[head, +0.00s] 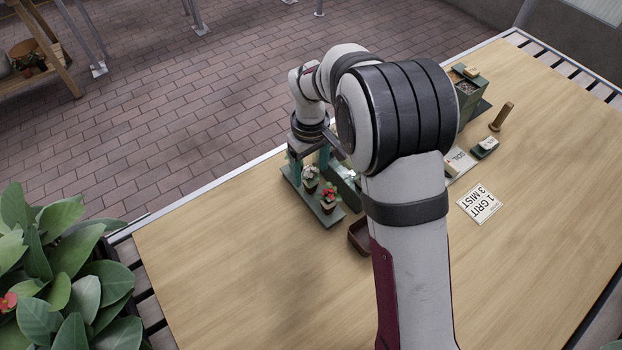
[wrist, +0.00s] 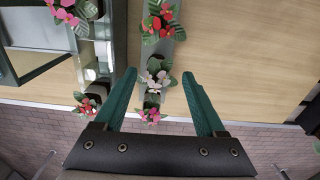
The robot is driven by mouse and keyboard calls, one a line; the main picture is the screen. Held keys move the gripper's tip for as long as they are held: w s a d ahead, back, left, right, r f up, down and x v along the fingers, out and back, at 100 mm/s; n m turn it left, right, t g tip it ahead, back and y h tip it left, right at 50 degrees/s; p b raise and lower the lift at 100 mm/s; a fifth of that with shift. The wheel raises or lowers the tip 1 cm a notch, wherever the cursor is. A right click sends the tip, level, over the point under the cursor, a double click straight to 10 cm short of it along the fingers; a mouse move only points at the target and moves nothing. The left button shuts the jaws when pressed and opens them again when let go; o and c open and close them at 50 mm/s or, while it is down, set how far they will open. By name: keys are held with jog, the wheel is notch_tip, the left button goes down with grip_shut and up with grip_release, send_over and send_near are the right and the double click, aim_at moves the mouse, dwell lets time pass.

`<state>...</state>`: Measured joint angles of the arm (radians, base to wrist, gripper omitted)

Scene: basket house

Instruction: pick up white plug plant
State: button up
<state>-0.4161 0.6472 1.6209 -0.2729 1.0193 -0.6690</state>
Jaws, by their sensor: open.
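The white plug plant (wrist: 158,76) has pale flowers and dark leaves in a small pot. In the wrist view it stands between my gripper's (wrist: 159,73) two teal fingertips, with a gap on each side. My gripper is open and holds nothing. In the head view my gripper (head: 309,163) points down over the grey-green tray (head: 298,195), and the white plant (head: 310,176) shows just in front of its fingers. A red plant (wrist: 158,24) stands on one side of it in the row and a pink plant (wrist: 152,113) on the other, closer to my palm.
A brown dish (head: 359,238), a label card (head: 480,203) and a wooden-handled tool (head: 501,117) lie on the table. The table's front left is clear.

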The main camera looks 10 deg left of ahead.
aim_at(312, 175)
jog(key=f, duration=0.4)
jog(key=shift+w+d+f, duration=0.1)
jog(key=shift+w+f, duration=0.1)
jog(key=shift+f, duration=0.1)
grip_shut()
